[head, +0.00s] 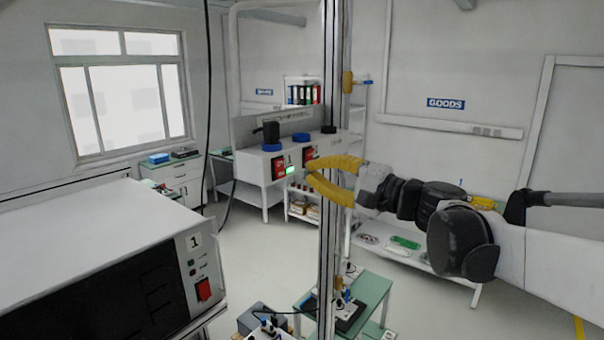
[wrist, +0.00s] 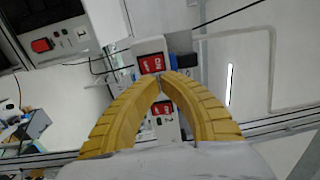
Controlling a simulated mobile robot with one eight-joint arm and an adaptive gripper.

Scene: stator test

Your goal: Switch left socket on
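A white box (head: 253,168) on the far bench carries two red switches, the left one (head: 279,168) and the right one (head: 309,154). A small green display is beside the left one. My gripper (head: 311,174) has two yellow fingers, with their tips together in front of the box's line of sight. In the wrist view, my gripper's tips (wrist: 160,77) nearly meet just below a red switch (wrist: 151,64). A second red switch (wrist: 162,108) with a "2" under it shows between the fingers. They hold nothing visible. I cannot tell whether the tips touch the switch.
A nearer white unit (head: 110,225) marked "1", with a red rocker switch (head: 204,289), fills the lower left. A low green-topped table (head: 372,292) with plugs and cables stands below my gripper. Open floor lies between.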

